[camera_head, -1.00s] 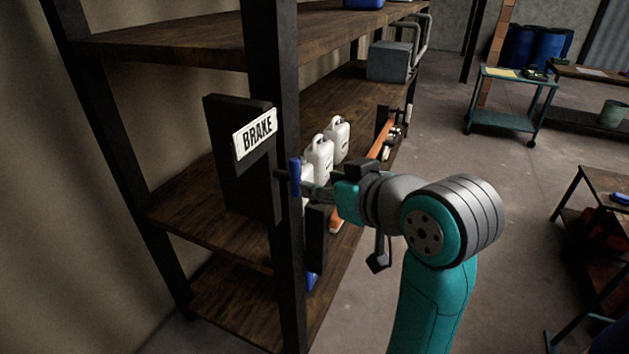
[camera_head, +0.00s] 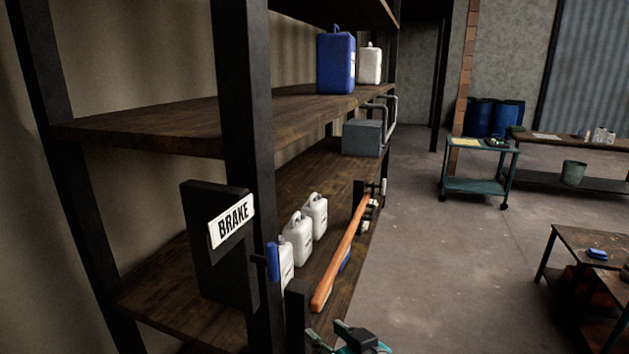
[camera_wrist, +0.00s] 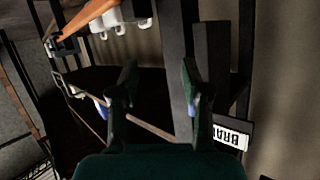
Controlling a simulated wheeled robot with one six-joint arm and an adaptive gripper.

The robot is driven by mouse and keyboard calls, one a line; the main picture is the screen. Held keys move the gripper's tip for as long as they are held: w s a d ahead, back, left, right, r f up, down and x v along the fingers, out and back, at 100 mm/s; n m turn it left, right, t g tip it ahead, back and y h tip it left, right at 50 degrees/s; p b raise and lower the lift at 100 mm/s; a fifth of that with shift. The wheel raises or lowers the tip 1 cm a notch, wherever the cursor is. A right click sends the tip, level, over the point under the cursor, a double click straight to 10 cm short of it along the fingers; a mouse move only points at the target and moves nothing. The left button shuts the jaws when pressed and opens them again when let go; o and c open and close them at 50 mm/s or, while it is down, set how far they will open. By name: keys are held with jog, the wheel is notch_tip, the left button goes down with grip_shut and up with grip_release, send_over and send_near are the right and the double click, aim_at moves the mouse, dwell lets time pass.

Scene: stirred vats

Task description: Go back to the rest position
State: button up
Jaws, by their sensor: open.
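My gripper (camera_wrist: 158,78) shows in the wrist view with its two dark fingers apart and nothing between them. In the head view only a small part of my gripper (camera_head: 345,342) shows at the bottom edge, in front of and below the shelf. The blue-handled lever (camera_head: 272,262) is beside the shelf post, just right of the BRAKE sign (camera_head: 231,221), and my gripper is clear of it. In the wrist view the BRAKE sign (camera_wrist: 230,136) is at the right, beyond the right finger. Most of my arm is out of view.
A shelf rack (camera_head: 150,122) fills the left. A blue canister (camera_head: 336,62) stands above. Open floor (camera_head: 425,270) lies to the right, with a green cart (camera_head: 477,187) and a low table (camera_head: 590,238) beyond.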

jog(key=s+d+f+m+t+h, duration=0.1)
jog(key=s+d+f+m+h, duration=0.1)
jog(key=s+d+f, duration=0.5)
jog(key=s+d+f+m+t+h, duration=0.1)
jog(key=s+d+f+m+h, duration=0.15)
jog(key=s+f, duration=0.75)
jog(key=s+d+f+h, duration=0.1)
jog(key=s+d, duration=0.2)
jog(key=s, duration=0.9)
jog(key=s+d+f+h, duration=0.1)
jog(key=s+d, duration=0.2)
jog(key=s, duration=0.9)
jog(key=shift+d+t, duration=0.3)
jog(key=shift+t, duration=0.1)
